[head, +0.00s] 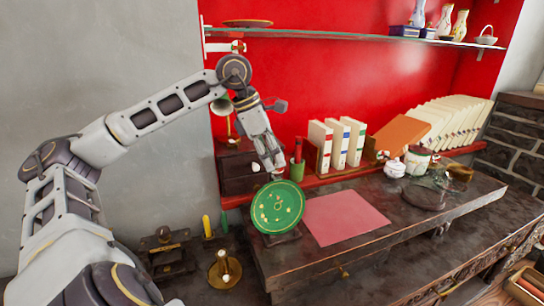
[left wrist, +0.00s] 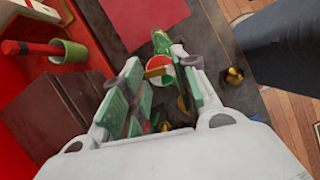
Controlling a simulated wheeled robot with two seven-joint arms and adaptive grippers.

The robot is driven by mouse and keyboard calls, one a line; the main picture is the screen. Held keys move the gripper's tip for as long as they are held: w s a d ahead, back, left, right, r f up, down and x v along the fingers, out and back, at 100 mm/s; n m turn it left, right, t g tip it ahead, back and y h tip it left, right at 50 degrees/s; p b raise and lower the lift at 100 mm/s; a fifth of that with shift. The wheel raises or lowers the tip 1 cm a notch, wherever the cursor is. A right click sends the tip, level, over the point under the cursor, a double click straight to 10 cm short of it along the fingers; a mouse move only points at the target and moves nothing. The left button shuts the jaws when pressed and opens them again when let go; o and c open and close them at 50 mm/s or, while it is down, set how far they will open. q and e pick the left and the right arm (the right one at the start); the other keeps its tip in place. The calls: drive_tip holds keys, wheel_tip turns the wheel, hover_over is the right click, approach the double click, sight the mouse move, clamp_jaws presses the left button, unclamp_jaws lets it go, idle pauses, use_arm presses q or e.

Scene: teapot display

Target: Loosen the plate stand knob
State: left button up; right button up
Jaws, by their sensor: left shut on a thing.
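A green plate (head: 277,207) with pale and gold markings stands upright, tilted back, on its dark plate stand (head: 283,238) at the left end of the dark bench. My left gripper (head: 277,175) reaches down from above, behind the plate's upper edge. In the left wrist view my left gripper (left wrist: 160,68) has its fingers around a small red and white round knob (left wrist: 163,80) with a brass part, and is shut on it. The plate's green edge (left wrist: 162,42) shows just beyond the fingertips. The knob is hidden behind the plate in the head view. My right gripper is not in view.
A pink mat (head: 345,217) lies right of the plate. Binders (head: 338,142), jars (head: 418,160) and a glass lid (head: 430,190) are further right. A brass stand (head: 224,270) is at the lower left.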

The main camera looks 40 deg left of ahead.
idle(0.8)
use_arm(q)
drive_tip(key=o, duration=1)
drive_tip(key=shift+v, duration=6)
